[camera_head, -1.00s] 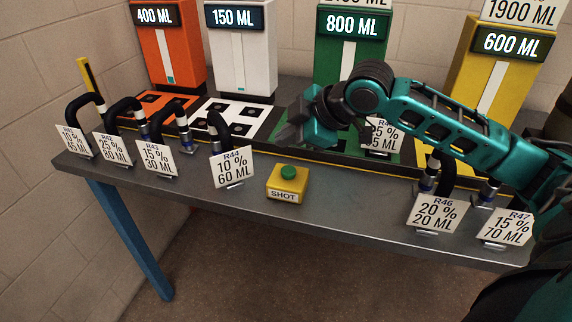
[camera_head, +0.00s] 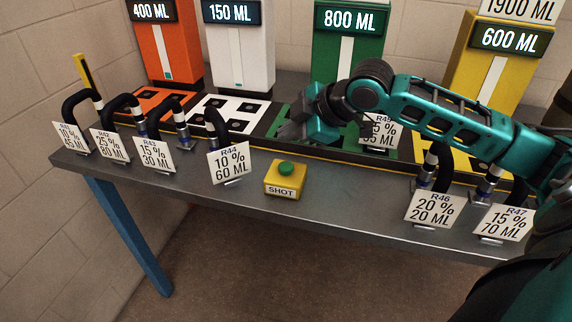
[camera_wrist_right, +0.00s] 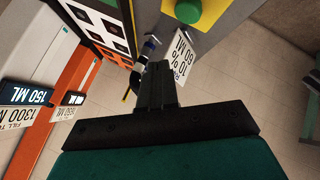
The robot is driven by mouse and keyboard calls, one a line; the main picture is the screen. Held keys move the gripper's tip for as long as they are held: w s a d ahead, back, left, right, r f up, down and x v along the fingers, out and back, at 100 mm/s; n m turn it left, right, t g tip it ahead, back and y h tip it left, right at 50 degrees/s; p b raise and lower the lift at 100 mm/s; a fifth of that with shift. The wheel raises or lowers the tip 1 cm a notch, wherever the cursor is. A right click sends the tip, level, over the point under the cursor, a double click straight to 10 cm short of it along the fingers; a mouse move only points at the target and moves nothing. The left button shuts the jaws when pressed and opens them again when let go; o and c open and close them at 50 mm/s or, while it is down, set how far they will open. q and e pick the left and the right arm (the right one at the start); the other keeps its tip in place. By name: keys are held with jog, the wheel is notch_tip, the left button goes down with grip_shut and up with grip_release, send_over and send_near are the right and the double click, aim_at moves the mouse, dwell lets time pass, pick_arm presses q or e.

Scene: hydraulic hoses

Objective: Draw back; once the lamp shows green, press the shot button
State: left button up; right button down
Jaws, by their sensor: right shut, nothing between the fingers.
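The shot button is a yellow box with a green cap (camera_head: 286,168) and a "SHOT" label, standing on the grey table's front part. It also shows at the top of the right wrist view (camera_wrist_right: 182,10). My right gripper (camera_head: 286,131) is shut and empty, above the table behind the button and apart from it. In the right wrist view its dark fingers (camera_wrist_right: 157,80) are together. No separate lamp can be made out; the cap on the button box looks green. My left gripper is not in view.
Black hoses with cards stand along the table (camera_head: 330,215), including R44 (camera_head: 228,163) left of the button and R46 (camera_head: 434,207) to the right. Orange (camera_head: 168,50), white (camera_head: 240,55), green (camera_head: 345,45) and yellow (camera_head: 490,80) dispensers stand behind. Table around the button is clear.

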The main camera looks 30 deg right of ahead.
aim_at(289, 168)
notch_tip(289, 168, down, 3)
jog(key=b, duration=0.3)
jog(key=shift+r, duration=0.1)
jog(key=shift+f, duration=0.95)
dwell(1.0)
jog(key=shift+f, duration=0.2)
jog(key=shift+f, duration=0.25)
